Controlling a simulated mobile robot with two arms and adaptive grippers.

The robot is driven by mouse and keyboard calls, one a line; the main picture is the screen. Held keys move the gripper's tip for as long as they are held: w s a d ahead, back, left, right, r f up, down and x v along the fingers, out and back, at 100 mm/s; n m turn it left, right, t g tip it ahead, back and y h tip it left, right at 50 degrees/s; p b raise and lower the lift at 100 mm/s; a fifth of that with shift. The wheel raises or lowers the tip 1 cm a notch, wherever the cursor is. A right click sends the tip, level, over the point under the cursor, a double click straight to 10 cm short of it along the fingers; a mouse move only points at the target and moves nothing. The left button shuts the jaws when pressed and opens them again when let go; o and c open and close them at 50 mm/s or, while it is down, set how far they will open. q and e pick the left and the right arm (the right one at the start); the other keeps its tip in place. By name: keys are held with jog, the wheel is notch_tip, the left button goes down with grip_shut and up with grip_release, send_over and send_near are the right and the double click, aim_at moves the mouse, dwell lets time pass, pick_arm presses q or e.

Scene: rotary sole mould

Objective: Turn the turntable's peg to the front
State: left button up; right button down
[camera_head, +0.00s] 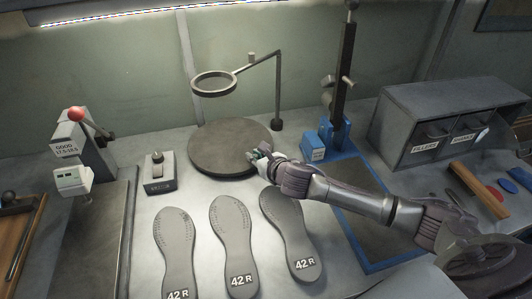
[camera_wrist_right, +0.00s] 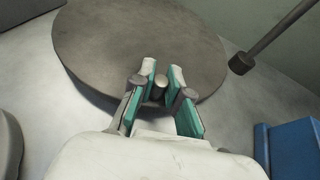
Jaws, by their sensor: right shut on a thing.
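The turntable (camera_head: 222,150) is a dark round disc at the middle of the bench in the head view. It also fills the upper part of the right wrist view (camera_wrist_right: 120,40). The peg (camera_wrist_right: 158,88) is a short upright metal cylinder near the disc's edge, between the fingers. My right gripper (camera_wrist_right: 160,85) is shut on the peg, with teal pads on both sides of it. In the head view my right gripper (camera_head: 258,155) is at the right front edge of the disc and hides the peg. My left gripper is not in view.
Several grey soles (camera_head: 232,235) marked 42 R lie in front of the turntable. A ring on a bent stand (camera_head: 277,90) rises behind it. A blue-based post (camera_head: 341,130) stands to the right. A small switch box (camera_head: 160,173) is at left.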

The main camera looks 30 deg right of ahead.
aim_at(237, 169)
jog(key=a+h, duration=0.1)
jog(key=a+m+h+p, duration=0.1)
jog(key=m, duration=0.1)
jog(key=shift+s+a+r+h+p, duration=0.2)
jog(key=shift+s+a+h+p, duration=0.05)
jog(key=shift+a+h+p, duration=0.15)
jog(key=shift+a+m+h+p, duration=0.65)
jog(key=shift+a+m+h, duration=0.3)
jog(key=shift+m+h, duration=0.05)
jog(key=shift+w+a+f+m+g+h+p, duration=0.15)
jog(key=shift+a+m+g+h+p, duration=0.2)
jog(key=shift+a+m+h, duration=0.35)
jog(key=shift+d, duration=0.1)
jog(key=c, duration=1.1)
grip_release()
jog(key=shift+c, duration=0.2)
jog(key=v, duration=1.2)
